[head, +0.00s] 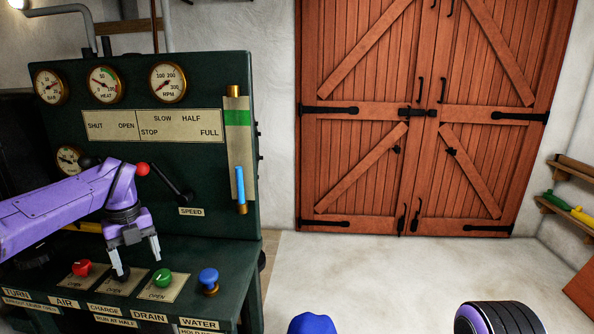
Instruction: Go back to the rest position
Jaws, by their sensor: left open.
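My left gripper (133,262) hangs from the purple arm that comes in from the left. Its fingers point down, apart and with nothing between them, over the sloping front desk of the dark green control panel (218,131). The fingertips are close to the knobs, between the red knob (82,267) and the green knob (162,279); I cannot tell whether they touch anything. A black charge control just below the fingers is partly hidden. My right gripper is not in view.
A blue push button (208,279) stands on the desk's right. Brown double doors (421,130) are closed. A shelf (569,205) is at right. The floor (390,270) between is clear.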

